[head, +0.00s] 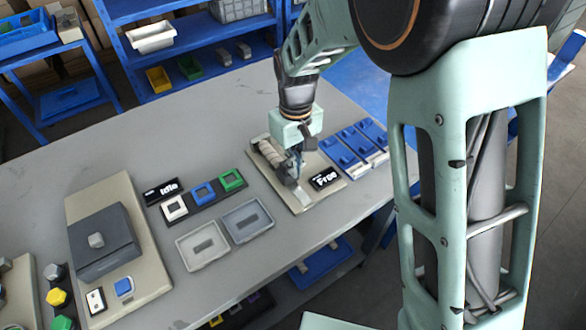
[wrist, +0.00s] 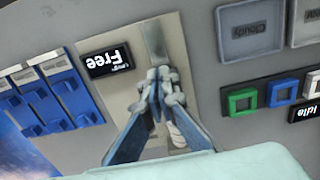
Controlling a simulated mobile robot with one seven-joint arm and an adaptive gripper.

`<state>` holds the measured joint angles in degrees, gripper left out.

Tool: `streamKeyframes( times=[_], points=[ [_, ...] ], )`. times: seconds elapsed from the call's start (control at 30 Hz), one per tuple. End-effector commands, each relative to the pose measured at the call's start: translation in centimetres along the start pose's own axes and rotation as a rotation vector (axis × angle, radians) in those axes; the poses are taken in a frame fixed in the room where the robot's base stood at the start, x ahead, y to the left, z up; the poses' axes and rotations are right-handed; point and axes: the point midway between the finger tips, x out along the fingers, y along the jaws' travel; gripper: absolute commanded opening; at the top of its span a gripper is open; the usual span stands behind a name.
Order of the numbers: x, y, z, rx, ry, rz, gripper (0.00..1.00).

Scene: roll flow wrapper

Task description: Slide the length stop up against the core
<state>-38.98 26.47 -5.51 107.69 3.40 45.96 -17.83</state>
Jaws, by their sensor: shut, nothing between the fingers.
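My gripper (head: 291,181) is shut and empty, pointing down over a beige base plate (head: 327,196). In the wrist view its fingertips (wrist: 160,75) meet just beside the end of a flat grey metal strip (wrist: 154,40). The strip shows in the head view as a pale piece (head: 304,198) in front of the fingertips. A pale ribbed roll (wrist: 177,132), perhaps the core, is partly hidden behind a finger. The length stop cannot be told apart from the parts around the fingers. Whether the fingers touch anything is unclear.
A black display reading "Free" (head: 325,179) stands on the plate. Blue slotted holders (head: 352,143) lie to its right. Two grey trays (head: 247,220), coloured square frames (head: 231,180) and an "Idle" display (head: 161,191) lie to the left. The grey table between is clear.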

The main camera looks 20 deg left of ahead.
Motion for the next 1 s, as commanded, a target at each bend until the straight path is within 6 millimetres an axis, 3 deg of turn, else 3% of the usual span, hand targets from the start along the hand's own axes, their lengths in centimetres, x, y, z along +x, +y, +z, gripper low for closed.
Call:
streamKeyframes(
  times=[0.53,1.0],
  points=[
    [-1.9,0.0,0.0,0.000,0.000,0.000,0.00],
    [-5.7,0.0,0.0,0.000,0.000,0.000,0.00]
  ],
)
